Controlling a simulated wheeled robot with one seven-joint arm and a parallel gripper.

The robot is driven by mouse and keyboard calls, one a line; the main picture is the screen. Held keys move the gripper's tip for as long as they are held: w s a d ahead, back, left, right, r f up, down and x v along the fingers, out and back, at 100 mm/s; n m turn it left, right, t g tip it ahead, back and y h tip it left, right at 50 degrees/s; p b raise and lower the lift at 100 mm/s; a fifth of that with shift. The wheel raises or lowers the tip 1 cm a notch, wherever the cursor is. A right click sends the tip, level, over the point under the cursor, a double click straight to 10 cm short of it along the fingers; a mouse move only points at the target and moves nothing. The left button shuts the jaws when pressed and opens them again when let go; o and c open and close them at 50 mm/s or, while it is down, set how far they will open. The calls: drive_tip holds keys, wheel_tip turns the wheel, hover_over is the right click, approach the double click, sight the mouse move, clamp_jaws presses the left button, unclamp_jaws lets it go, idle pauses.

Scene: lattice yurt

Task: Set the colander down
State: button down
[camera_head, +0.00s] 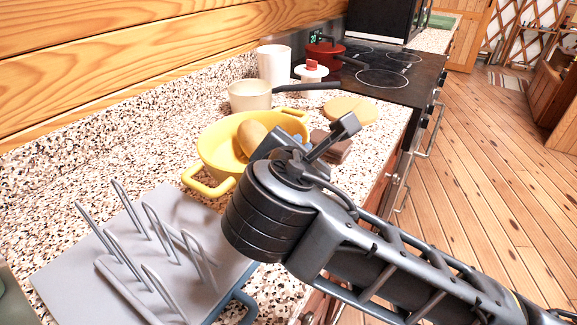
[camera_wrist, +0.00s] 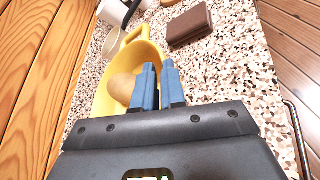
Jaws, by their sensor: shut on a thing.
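The yellow colander (camera_head: 212,148) is over the speckled counter, with a loop handle at each end. A brown, potato-like thing (camera_head: 251,137) lies inside it. In the wrist view the colander (camera_wrist: 146,50) runs up and away beyond my fingers, and the brown thing (camera_wrist: 122,88) shows beside them. My gripper (camera_wrist: 159,68) is shut on the colander's right-hand rim, its blue fingers close together. In the head view my wrist hides the colander's near right side and most of my gripper (camera_head: 300,140). I cannot tell whether the colander's base touches the counter.
A grey dish rack (camera_head: 190,212) with upright prongs stands at the near left. A brown block (camera_wrist: 190,26) lies right of the colander. A cream saucepan (camera_head: 249,96), white canister (camera_head: 274,66) and round board (camera_head: 350,109) stand behind. Some speckled counter (camera_wrist: 235,75) is bare to the right.

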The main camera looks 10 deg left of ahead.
drive_tip(key=shift+w+a+f, duration=0.2)
drive_tip(key=shift+a+f, duration=0.4)
drive_tip(key=shift+a, duration=0.25)
drive_tip(key=shift+f, duration=1.95)
drive_tip(key=c, duration=1.2)
unclamp_jaws()
drive_tip(key=shift+s, duration=0.15)
drive_tip(key=v, duration=1.1)
drive_tip(key=shift+s+r, duration=0.25)
drive_tip(key=shift+s, duration=0.1)
drive_tip(key=shift+s, duration=0.1)
